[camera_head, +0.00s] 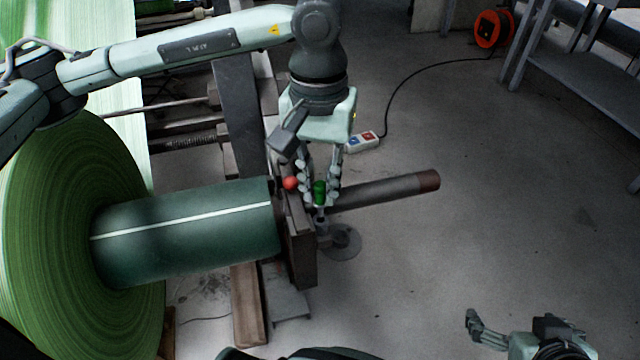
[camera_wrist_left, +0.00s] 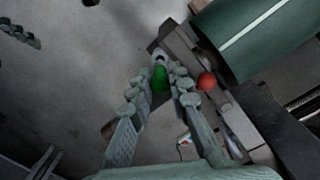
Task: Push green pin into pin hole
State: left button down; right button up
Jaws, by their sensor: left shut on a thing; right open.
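The green pin (camera_head: 319,190) stands upright between the fingers of my left gripper (camera_head: 320,196), which is shut on it. In the left wrist view the green pin (camera_wrist_left: 160,79) shows between the fingertips of my left gripper (camera_wrist_left: 160,95). Below the pin is a grey metal fitting (camera_head: 322,225) beside the end of the machine frame. My right gripper (camera_head: 482,328) is open and empty at the bottom right, over the floor.
A red ball knob (camera_head: 290,183) is just left of my left gripper; it also shows in the left wrist view (camera_wrist_left: 207,81). A dark green cylinder (camera_head: 190,232) and a large green roll (camera_head: 60,240) are at left. A brown-tipped bar (camera_head: 390,190) sticks out right.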

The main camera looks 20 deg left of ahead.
pick_arm(q)
jog(key=shift+f+b, duration=1.2)
jog(key=shift+b, duration=0.25)
dwell(0.3)
jog(key=c, duration=1.8)
grip_release()
jog(key=shift+o, duration=0.2)
jog(key=o, duration=0.6)
jog(key=shift+r, duration=0.15)
jog(key=shift+a+r+p, duration=0.1)
jog(key=shift+r+p, duration=0.4)
jog(key=shift+r, duration=0.4)
jog(key=shift+w+r+p, duration=0.1)
jog(key=shift+r+p, duration=1.55)
jog(key=shift+r, duration=2.35)
